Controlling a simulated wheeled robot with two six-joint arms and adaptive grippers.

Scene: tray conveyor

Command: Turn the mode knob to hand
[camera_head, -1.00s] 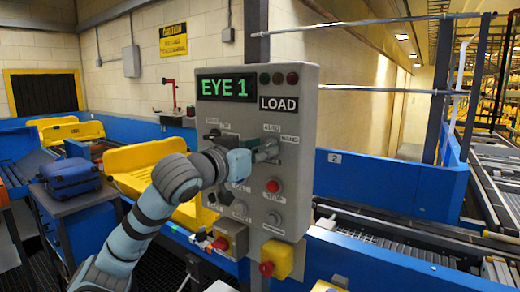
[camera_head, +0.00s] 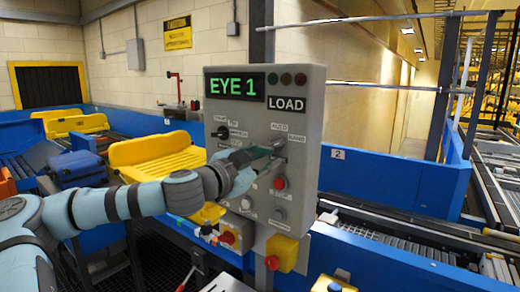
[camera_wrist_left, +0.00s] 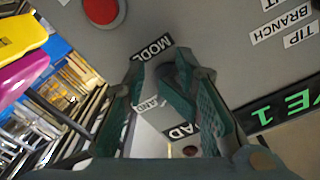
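The grey control panel (camera_head: 306,110) stands upright ahead with a green "EYE 1" display (camera_head: 235,87) and a "LOAD" plate. My left gripper (camera_head: 268,153) is at the panel's upper middle, just below the "AUTO" label (camera_head: 278,127) and beside the "HAND" label (camera_head: 297,138). In the left wrist view, the two fingers of my left gripper (camera_wrist_left: 172,110) stand apart on either side of the dark mode knob (camera_wrist_left: 173,82), beneath the "MODE" label (camera_wrist_left: 152,50). The fingers partly hide the knob, so its exact pointing and any firm contact are unclear. My right gripper is not in view.
A red button (camera_head: 280,183) sits just below the gripper. More switches line the panel's left side. A yellow box with a red button (camera_head: 282,253) hangs under the panel. Yellow trays (camera_head: 150,149) and a blue suitcase (camera_head: 77,168) lie left; a blue-walled conveyor runs right.

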